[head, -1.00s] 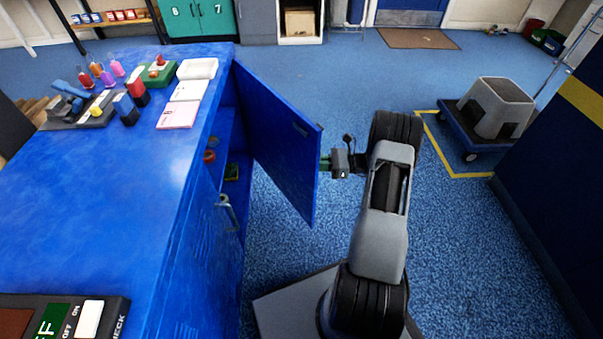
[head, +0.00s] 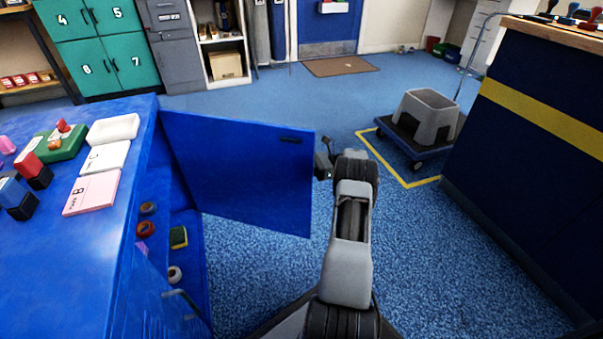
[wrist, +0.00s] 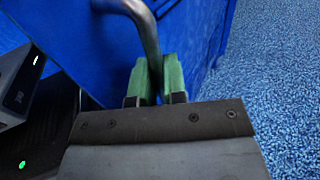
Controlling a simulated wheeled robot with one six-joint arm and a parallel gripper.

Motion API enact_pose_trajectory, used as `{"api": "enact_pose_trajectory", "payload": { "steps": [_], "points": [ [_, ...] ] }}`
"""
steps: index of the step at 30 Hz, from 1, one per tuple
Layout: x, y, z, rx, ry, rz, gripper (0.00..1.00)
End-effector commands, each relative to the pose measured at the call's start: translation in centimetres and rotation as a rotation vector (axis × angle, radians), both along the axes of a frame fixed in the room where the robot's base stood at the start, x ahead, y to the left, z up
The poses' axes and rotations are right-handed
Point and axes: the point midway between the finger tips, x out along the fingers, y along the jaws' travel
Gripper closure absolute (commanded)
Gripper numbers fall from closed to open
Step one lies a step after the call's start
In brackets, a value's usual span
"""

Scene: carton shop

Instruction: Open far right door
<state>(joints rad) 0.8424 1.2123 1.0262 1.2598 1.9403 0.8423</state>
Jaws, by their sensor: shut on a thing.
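The far right door (head: 240,175) of the blue cabinet (head: 130,262) stands wide open, swung out to the right over the floor. My gripper (head: 322,163) is at the door's free edge, on its outer face, partly hidden behind the door in the head view. In the wrist view, the green fingertips of my gripper (wrist: 158,78) are closed around the bent metal door handle (wrist: 143,25). The blue door panel (wrist: 105,60) lies just beyond. The handle itself is hidden in the head view.
Rolls of tape (head: 145,229) and a yellow-green sponge (head: 178,237) show inside. A nearer door with a metal handle (head: 187,302) looks closed. Stamps and pads crowd the cabinet top. A grey step stool (head: 425,115) stands on a trolley at right, by a dark counter (head: 520,160).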

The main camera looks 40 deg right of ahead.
Motion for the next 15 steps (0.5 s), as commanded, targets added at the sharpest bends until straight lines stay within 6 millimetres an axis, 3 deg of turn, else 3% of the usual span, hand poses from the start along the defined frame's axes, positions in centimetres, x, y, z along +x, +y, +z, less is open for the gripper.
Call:
{"api": "enact_pose_trajectory", "payload": {
  "steps": [8,9,15],
  "points": [
    [0.16,0.23,-0.03,0.002,0.005,0.003,1.00],
    [0.17,0.24,-0.03,0.002,0.005,0.003,0.87],
    [0.00,-0.04,-0.01,0.001,0.003,-0.002,0.67]
  ]
}}
